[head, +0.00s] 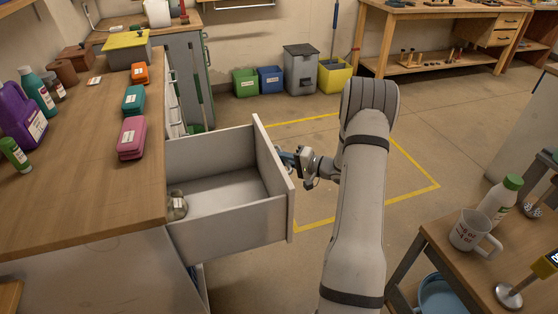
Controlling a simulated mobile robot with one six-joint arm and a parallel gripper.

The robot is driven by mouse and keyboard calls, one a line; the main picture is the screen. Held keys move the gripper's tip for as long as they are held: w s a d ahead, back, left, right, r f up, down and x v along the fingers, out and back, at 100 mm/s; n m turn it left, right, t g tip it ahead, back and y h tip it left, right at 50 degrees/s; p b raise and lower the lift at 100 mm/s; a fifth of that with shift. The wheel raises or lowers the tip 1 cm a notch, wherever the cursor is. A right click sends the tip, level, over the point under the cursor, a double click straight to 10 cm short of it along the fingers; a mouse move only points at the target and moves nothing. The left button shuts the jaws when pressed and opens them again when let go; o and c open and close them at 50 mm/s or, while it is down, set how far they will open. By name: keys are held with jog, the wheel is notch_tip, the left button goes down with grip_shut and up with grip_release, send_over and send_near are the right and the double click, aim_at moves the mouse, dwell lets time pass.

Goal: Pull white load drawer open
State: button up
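The white load drawer (225,220) stands pulled well out from the wooden-topped cabinet at the left. Its inside shows, with a small roundish container (177,206) near the cabinet end. My gripper (286,158) is at the outer face of the drawer front, near its far end. Its bluish fingertips are right by the front panel (273,170). The drawer's handle is hidden, and I cannot tell whether the fingers are closed around it.
A table with a mug (474,232) and a white bottle (500,200) stands at the lower right. Bins (300,70) line the back wall. The yellow-outlined floor (415,170) is clear.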

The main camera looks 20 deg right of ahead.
jog(key=o, duration=0.4)
jog(key=shift+r, duration=0.1)
jog(key=v, duration=0.7)
jog(key=shift+s+d, duration=0.3)
jog(key=shift+s, duration=0.05)
